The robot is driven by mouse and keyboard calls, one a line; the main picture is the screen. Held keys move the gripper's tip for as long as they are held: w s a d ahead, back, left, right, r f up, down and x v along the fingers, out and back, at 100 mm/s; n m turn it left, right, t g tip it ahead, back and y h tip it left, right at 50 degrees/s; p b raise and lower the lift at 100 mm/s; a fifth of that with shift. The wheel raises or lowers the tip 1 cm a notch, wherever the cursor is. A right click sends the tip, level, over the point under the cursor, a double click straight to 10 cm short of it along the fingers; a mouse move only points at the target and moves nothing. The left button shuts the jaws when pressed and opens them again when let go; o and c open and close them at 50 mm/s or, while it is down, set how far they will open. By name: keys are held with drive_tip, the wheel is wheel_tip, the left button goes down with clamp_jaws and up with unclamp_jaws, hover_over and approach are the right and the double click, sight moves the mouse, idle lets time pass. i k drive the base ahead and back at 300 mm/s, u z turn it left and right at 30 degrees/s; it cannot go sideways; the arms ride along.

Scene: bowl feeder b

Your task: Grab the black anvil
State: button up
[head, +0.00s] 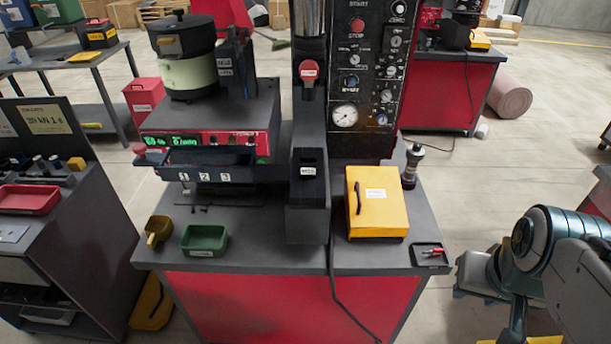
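A dark upright block (308,215) with a small white label stands at the front middle of the red workbench, directly below the press's red-tipped ram (309,72). It is the thing that best matches the black anvil, but I cannot read its label. My arm is at the lower right, off the bench's right edge. Its grey end, which seems to be my gripper (474,276), is well to the right of the block and apart from it. The fingers are not clear, so I cannot tell whether they are open or shut.
A yellow box (376,202) with a black handle stands right of the block. A black-topped cylinder (411,166) and a small dark tray (421,261) are farther right. A green bin (204,241) and a bowl feeder (187,75) are left. A cable hangs over the front edge.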

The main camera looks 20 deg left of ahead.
sight(308, 164)
drive_tip(key=u, duration=1.15)
drive_tip(key=i, duration=0.5)
drive_tip(key=z, duration=3.6)
drive_tip(key=k, duration=1.55)
drive_tip(key=u, duration=1.7)
